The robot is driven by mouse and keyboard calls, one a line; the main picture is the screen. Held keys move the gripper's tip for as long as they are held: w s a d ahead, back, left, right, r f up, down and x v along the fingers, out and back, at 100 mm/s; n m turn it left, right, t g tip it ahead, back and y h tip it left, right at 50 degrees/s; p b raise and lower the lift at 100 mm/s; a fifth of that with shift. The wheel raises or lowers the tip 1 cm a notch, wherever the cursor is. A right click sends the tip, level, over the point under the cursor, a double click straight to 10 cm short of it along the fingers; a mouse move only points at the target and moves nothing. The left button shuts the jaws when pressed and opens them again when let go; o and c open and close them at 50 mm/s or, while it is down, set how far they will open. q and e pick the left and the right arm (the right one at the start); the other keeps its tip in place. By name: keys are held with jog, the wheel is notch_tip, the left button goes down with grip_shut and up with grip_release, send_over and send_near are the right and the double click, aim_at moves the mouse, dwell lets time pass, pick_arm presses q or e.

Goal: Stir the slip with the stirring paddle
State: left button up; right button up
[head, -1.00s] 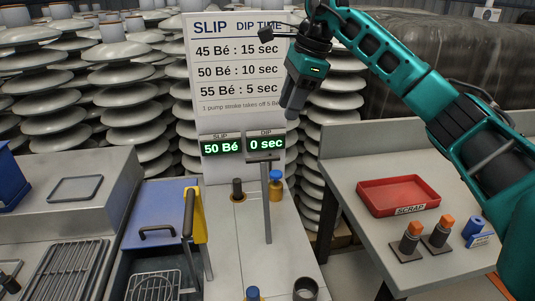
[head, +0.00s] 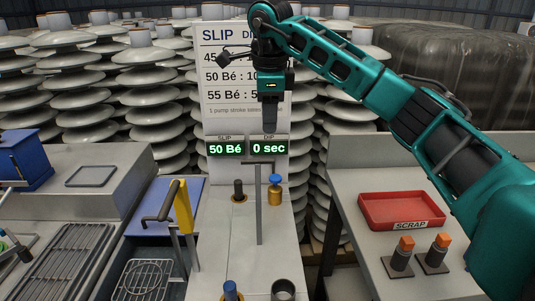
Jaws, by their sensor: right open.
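My right gripper (head: 270,116) hangs fingers down in front of the sign, above the T-handled rod. It is open, seen edge-on, with nothing visible in it. I cannot tell for certain which thing is the stirring paddle. An upright grey rod with a T-shaped top (head: 259,205) stands at the bench's middle. A dark handle (head: 159,205) shows by a yellow upright (head: 184,208) at the blue-lidded tank (head: 147,222). The slip itself is not visible. The slip display (head: 225,149) reads 50 Bé and the dip display (head: 268,146) reads 0 sec. My left gripper is not clearly visible.
A brass fitting with a blue knob (head: 275,190) and a dark peg (head: 239,191) flank the rod. A wire basket (head: 146,278) lies at front left. The red scrap tray (head: 370,222) and two orange-topped pieces (head: 402,254) are on the right table. Insulator stacks stand behind.

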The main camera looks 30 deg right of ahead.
aim_at(269, 161)
jog(key=x, duration=1)
jog(key=shift+w+d+f, duration=0.1)
jog(key=shift+f, duration=0.25)
jog(key=shift+c, duration=0.5)
grip_shut()
